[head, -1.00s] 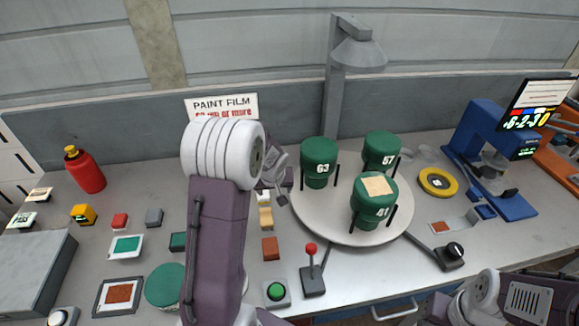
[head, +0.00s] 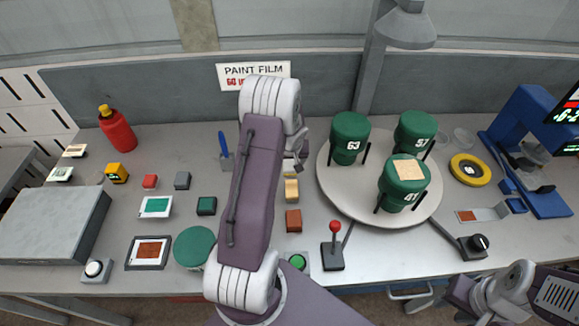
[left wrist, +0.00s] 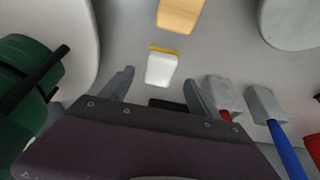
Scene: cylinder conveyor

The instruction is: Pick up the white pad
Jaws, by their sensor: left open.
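The white pad (left wrist: 160,68), a small block with a yellow edge, lies on the bench in the left wrist view. It is just ahead of my left gripper (left wrist: 158,88), whose two fingers are apart with nothing between them. The pad sits roughly in line with the gap.
A tan pad (left wrist: 180,14) lies beyond the white one. Tools with a red handle (left wrist: 227,116) and a blue handle (left wrist: 292,150) lie close on the right. A turntable (head: 335,193) bearing green cylinders (head: 349,138) stands beside my left gripper. A red-knobbed lever (head: 333,256) stands in front.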

